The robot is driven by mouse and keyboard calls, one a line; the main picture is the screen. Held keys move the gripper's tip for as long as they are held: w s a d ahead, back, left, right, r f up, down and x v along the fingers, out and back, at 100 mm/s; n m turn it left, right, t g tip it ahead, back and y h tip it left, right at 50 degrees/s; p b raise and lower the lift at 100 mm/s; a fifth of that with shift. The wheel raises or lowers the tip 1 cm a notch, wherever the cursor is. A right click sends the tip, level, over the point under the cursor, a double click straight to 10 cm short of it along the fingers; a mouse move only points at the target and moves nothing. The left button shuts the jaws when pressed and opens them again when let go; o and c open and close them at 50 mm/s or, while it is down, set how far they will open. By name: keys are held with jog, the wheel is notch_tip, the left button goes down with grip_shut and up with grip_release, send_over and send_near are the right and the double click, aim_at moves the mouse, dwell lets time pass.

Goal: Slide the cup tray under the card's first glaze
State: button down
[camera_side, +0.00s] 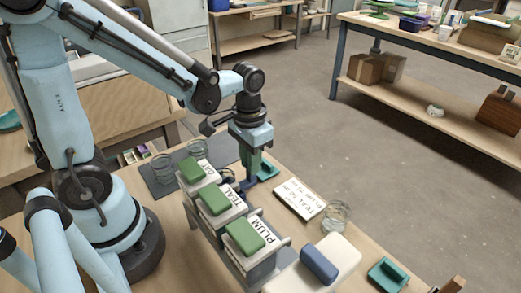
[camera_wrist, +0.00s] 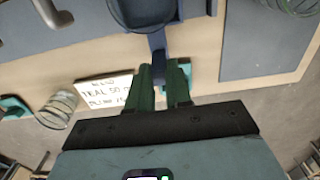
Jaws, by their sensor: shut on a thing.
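The card (camera_side: 300,198) lies on the table right of the buckets. Its first line of glaze reads TEAL with 50, and PLUM is below; it also shows in the wrist view (camera_wrist: 100,92). Three glaze buckets stand in a row on a rack: one reading like OAT (camera_side: 204,172), TEAL (camera_side: 231,194) and PLUM (camera_side: 265,230). My gripper (camera_side: 250,168) points down beside the row, near OAT and TEAL. Its green fingers (camera_wrist: 165,85) are shut on the blue cup tray's handle (camera_wrist: 157,45). The cup is mostly hidden behind the buckets, so I cannot tell which spout it is under.
Glass jars stand on the grey mat (camera_side: 158,184) at the back left, and another jar (camera_side: 337,214) is right of the card.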

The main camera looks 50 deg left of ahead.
jog(key=shift+d, duration=4.45)
jog(key=shift+d, duration=2.1)
jog(key=c, duration=1.1)
grip_release()
notch_tip(320, 180, up, 7)
jog(key=shift+a, duration=0.1)
